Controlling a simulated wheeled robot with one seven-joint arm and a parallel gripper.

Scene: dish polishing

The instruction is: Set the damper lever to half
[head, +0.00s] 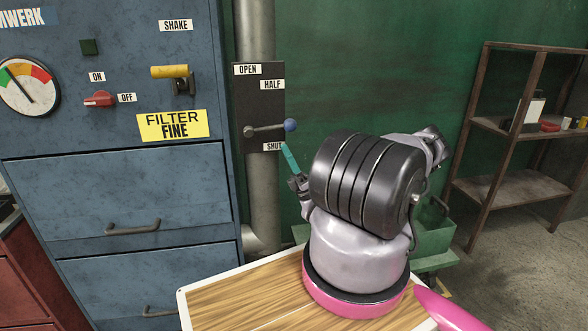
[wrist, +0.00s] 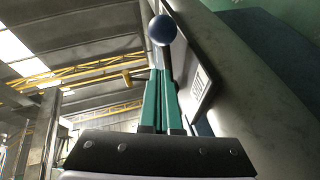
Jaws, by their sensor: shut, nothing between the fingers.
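The damper lever (head: 268,128) is a metal rod with a blue ball knob (head: 290,125) on a dark panel (head: 262,105) fixed to a grey pipe. It points right and slightly upward, between the HALF label (head: 271,85) and the SHUT label (head: 273,147). My gripper (head: 284,145) has teal fingers, shut and empty, with the tips just below the knob. In the wrist view the closed fingers (wrist: 160,72) point at the blue knob (wrist: 161,30) just beyond them. I cannot tell whether they touch it.
A blue cabinet (head: 120,190) stands left of the pipe (head: 263,205), with a gauge (head: 28,87), a red switch (head: 99,99) and a yellow handle (head: 170,71). A wooden-topped surface (head: 240,300) lies in front. A rusty shelf (head: 480,125) stands at the right.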

